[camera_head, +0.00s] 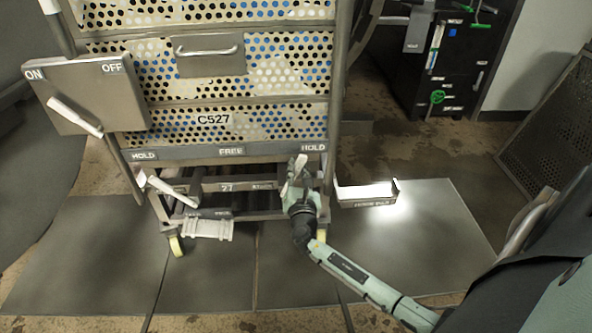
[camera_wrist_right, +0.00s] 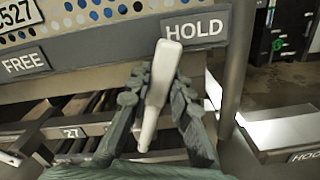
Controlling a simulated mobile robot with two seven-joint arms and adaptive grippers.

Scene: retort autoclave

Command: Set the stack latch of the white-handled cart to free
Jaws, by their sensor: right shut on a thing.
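The cart (camera_head: 170,90) has stacked perforated trays marked C527 and a grey label strip (camera_head: 185,153) reading HOLD, FREE, HOLD. A white latch handle (camera_head: 299,166) stands up under the right HOLD label. In the right wrist view this white handle (camera_wrist_right: 162,75) reaches to just left of the HOLD label (camera_wrist_right: 195,29), well right of the FREE label (camera_wrist_right: 25,62). My right gripper (camera_wrist_right: 160,95) is shut on it, one finger on each side. In the head view my right gripper (camera_head: 297,185) is at the cart's lower right. My left gripper is not in view.
A second white handle (camera_head: 168,189) tilts under the left HOLD label. An ON/OFF box (camera_head: 88,85) with a white lever is at the cart's upper left. A white pedal (camera_head: 207,229) sits low in front. A bright ledge (camera_head: 365,193) juts right of the cart.

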